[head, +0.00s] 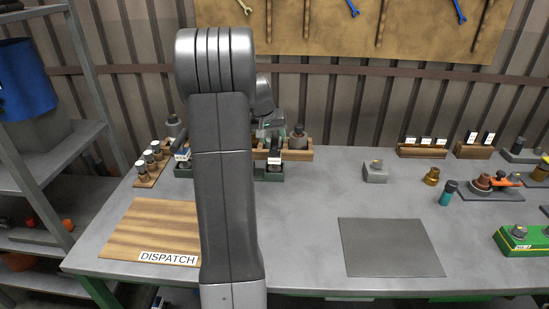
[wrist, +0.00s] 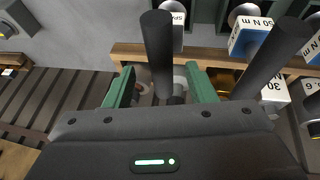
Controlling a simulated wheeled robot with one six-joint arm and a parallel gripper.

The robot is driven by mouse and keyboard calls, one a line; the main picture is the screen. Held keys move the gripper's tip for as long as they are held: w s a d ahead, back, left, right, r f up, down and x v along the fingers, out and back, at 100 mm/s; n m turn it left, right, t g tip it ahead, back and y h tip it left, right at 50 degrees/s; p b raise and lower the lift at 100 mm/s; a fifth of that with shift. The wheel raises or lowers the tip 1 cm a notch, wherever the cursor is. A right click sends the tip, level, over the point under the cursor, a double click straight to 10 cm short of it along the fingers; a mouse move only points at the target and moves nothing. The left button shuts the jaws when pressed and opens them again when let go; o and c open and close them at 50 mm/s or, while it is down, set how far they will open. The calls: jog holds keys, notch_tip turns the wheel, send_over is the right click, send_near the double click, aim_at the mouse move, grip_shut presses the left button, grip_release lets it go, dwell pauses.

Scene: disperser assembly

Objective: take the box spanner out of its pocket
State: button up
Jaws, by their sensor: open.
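In the wrist view, my gripper (wrist: 161,75) is open, with its two green fingers apart. A dark upright rod (wrist: 157,48) with a thicker top stands between the fingers, in front of a wooden rack. In the head view, my arm covers most of the gripper and the spanner cannot be made out.
A second dark rod (wrist: 272,60) leans close to the right finger, near cards for 30 and 50 Nm (wrist: 250,36). The wooden rack (wrist: 135,50) runs behind. The table has a DISPATCH board (head: 140,225), a grey mat (head: 390,248) and a small grey block (head: 375,173). The table's middle is clear.

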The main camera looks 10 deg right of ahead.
aim_at(274, 140)
jog(key=shift+x, duration=1.85)
jog(key=shift+w, duration=0.1)
grip_shut()
jog(key=shift+r, duration=0.1)
